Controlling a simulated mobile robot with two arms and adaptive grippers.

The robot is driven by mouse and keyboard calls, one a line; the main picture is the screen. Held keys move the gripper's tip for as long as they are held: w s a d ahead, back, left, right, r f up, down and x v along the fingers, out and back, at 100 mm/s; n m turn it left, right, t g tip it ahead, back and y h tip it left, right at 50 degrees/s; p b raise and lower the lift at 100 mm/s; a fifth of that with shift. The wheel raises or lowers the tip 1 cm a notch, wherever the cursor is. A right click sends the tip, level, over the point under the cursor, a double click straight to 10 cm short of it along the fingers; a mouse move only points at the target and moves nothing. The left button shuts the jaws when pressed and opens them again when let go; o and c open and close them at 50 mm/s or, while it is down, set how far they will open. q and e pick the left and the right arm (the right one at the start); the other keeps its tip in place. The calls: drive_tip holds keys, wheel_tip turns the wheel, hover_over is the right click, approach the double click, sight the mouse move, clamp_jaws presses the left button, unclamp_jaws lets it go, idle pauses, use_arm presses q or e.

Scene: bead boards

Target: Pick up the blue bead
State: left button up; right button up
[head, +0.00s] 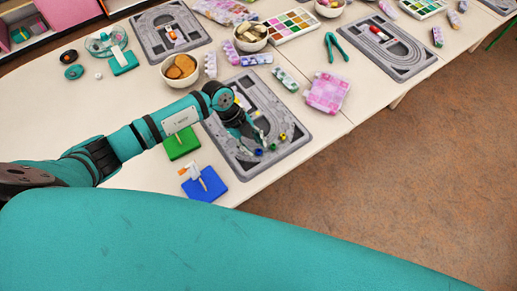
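A small blue bead (259,152) lies on the near right part of the grey bead board (292,149). A few other small beads lie close to it, among them a yellowish one (283,137). My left gripper (252,141) reaches down over the board from the left, its fingers spread apart just left of and behind the blue bead. Nothing shows between the fingers, and I cannot tell if a fingertip touches the bead. The arm and gripper hide part of the board. My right gripper is not in view.
Behind are a bowl (181,72), a pink patterned pouch (327,93), teal pliers (334,47) and other bead boards (378,44). The table edge runs along the right.

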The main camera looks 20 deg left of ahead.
sight(259, 152)
use_arm(q)
drive_tip(key=shift+d+f, duration=0.35)
drive_tip(key=shift+f, duration=0.25)
drive_tip(key=shift+d+f, duration=0.15)
drive_tip(key=shift+f, duration=0.25)
drive_tip(key=shift+s, duration=0.1)
drive_tip(key=c, duration=0.4)
drive_tip(key=shift+f, duration=0.1)
drive_tip(key=shift+c, duration=0.4)
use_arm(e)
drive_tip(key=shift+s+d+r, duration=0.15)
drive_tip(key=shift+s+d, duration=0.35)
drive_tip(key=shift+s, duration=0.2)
